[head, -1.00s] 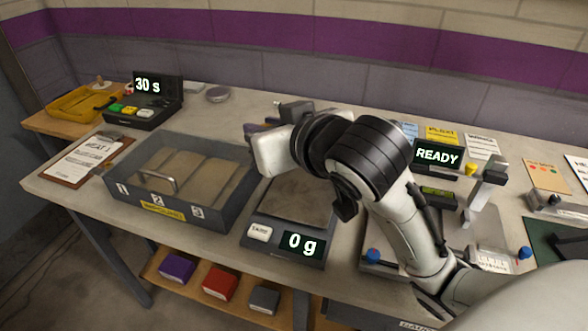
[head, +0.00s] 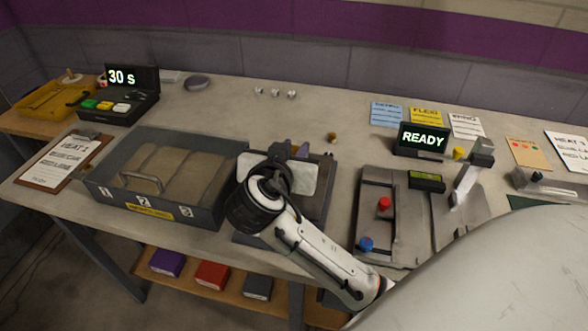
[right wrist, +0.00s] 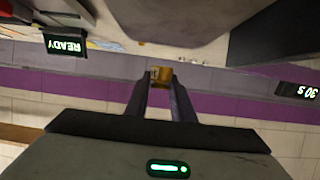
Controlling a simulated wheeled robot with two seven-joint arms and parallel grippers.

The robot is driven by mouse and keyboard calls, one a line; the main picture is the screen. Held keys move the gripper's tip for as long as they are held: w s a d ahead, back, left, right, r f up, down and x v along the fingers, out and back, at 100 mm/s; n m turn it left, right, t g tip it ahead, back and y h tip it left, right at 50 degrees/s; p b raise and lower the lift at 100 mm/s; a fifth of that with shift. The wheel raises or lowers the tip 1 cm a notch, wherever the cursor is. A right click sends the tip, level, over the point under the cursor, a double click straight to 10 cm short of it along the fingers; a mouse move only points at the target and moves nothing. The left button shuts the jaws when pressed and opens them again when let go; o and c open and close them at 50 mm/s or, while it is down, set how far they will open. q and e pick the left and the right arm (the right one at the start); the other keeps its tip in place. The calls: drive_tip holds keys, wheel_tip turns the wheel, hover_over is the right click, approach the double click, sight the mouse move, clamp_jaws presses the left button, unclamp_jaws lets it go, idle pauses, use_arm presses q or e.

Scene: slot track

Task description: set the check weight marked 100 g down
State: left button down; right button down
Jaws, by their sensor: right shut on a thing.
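My right gripper (right wrist: 160,82) is shut on a small brass weight (right wrist: 161,75), held between the fingertips in the right wrist view. Its marking cannot be read. In the head view the right gripper (head: 299,150) is at the back of the scale (head: 322,193), and my arm hides much of the scale, including its display. I cannot tell how high the held weight is, or whether it touches anything. Another small brass weight (head: 332,138) stands on the table behind the scale. My left gripper is not in view.
A grey lidded box (head: 150,185) with numbered sections stands left of the scale. A track fixture (head: 370,215) with red and blue knobs is to the right, below a READY display (head: 423,139). Several small silver pieces (head: 275,92) stand farther back. The table behind the scale is mostly clear.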

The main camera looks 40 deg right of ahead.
drive_tip(key=shift+f, duration=2.65)
drive_tip(key=shift+f, duration=0.1)
drive_tip(key=shift+f, duration=0.15)
drive_tip(key=c, duration=1.5)
unclamp_jaws()
drive_tip(key=shift+r, duration=0.2)
drive_tip(key=shift+s+a+r, duration=0.1)
drive_tip(key=shift+a, duration=0.1)
drive_tip(key=v, duration=0.7)
drive_tip(key=shift+s+b, duration=0.1)
drive_tip(key=shift+b, duration=0.2)
